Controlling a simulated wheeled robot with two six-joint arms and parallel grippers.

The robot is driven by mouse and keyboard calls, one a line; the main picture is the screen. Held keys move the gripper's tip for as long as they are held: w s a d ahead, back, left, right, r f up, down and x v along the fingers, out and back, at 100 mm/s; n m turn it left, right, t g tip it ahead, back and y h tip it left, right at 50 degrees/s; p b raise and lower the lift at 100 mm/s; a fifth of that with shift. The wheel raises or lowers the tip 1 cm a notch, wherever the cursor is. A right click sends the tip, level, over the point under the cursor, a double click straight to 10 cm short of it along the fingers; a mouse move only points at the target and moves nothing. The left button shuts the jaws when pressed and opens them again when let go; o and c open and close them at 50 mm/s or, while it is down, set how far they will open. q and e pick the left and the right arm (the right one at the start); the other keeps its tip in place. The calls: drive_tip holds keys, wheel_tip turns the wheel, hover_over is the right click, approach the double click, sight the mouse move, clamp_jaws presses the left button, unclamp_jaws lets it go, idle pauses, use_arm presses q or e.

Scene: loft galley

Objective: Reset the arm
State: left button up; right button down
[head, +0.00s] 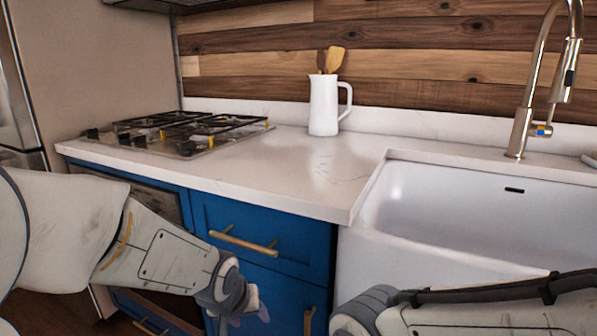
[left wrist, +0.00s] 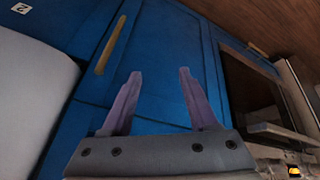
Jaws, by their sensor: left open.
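My left arm comes in from the left in the head view, in front of the blue cabinets (head: 262,240). Its gripper (head: 257,306) is low, below the counter edge and near the drawer front. In the left wrist view the two purple fingers of the left gripper (left wrist: 158,76) stand apart with nothing between them. The blue cabinet fronts (left wrist: 160,50) lie beyond them. Part of my right arm shows at the bottom right of the head view, in front of the sink. Its gripper is out of the picture.
A white counter (head: 260,165) carries a gas hob (head: 180,132) and a white jug (head: 324,105) with wooden utensils (head: 331,60). A white sink (head: 460,205) with a tall tap (head: 525,110) is at the right. Brass handles (head: 244,243) stick out near my left gripper.

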use_arm(q)
drive_tip(key=s+d+r+m+g, duration=0.1)
drive_tip(key=s+d+m+g, duration=0.25)
drive_tip(key=s, duration=0.75)
drive_tip(key=s+d+m+g, duration=0.2)
drive_tip(key=s+m, duration=0.3)
drive_tip(key=s, duration=0.5)
wheel_tip(320, 180, up, 31)
drive_tip(key=p, duration=3.1)
drive_tip(key=shift+s+a, duration=0.3)
